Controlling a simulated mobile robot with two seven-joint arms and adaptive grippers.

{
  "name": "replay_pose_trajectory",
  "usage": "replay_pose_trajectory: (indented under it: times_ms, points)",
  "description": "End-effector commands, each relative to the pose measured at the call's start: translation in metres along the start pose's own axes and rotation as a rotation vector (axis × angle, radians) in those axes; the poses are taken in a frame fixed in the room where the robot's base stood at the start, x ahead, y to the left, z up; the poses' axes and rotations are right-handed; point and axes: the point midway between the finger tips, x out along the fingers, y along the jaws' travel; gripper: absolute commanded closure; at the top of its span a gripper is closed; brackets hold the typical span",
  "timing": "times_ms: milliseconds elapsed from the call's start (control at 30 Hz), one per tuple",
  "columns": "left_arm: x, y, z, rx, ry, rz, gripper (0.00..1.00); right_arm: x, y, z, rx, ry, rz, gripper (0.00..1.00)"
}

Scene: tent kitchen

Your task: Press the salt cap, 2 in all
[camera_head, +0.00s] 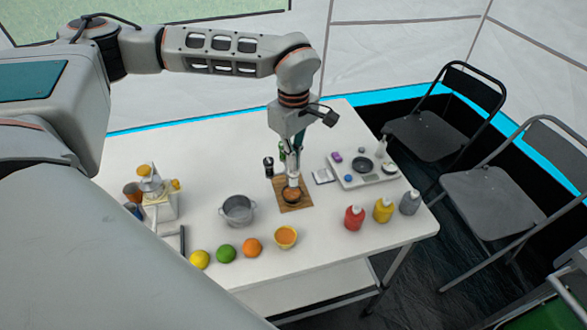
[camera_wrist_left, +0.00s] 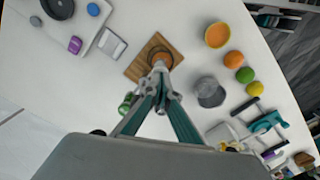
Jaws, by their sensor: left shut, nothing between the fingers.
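My left gripper (camera_head: 293,182) points straight down over a small wooden board (camera_head: 302,206), with its fingers shut and empty. A round brown thing (camera_head: 291,196) sits on the board right under the fingertips; I cannot tell if they touch it. In the left wrist view, the shut fingertips (camera_wrist_left: 160,67) hide part of the round brown thing (camera_wrist_left: 161,54) on the board (camera_wrist_left: 137,69). I cannot make out which part is the salt cap. A small dark container (camera_head: 268,167) and a green bottle (camera_head: 282,151) stand just behind the board. My right gripper does not show.
A metal pot (camera_head: 238,211) stands left of the board. An orange bowl (camera_head: 286,237) and several fruits line the front edge. Red (camera_head: 354,218), yellow (camera_head: 383,210) and grey (camera_head: 409,203) bottles stand at the right front. A tray (camera_head: 346,181) holds small items at the back right.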

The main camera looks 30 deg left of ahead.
Motion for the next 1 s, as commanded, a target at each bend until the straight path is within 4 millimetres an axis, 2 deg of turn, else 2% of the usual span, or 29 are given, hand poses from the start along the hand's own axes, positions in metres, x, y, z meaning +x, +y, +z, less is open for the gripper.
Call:
replay_pose_trajectory:
  times_ms: [567, 633, 833, 1000]
  points:
    - [-0.051, 0.000, 0.000, 0.000, 0.000, 0.000, 1.00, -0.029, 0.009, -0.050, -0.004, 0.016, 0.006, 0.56]
    - [-0.056, 0.000, 0.000, 0.000, 0.000, 0.000, 1.00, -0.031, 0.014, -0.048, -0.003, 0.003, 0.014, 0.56]
    - [-0.058, 0.000, 0.000, 0.000, 0.000, 0.000, 1.00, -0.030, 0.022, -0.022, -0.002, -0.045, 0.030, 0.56]
    - [-0.057, 0.000, 0.000, 0.000, 0.000, 0.000, 1.00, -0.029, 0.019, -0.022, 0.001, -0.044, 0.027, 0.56]
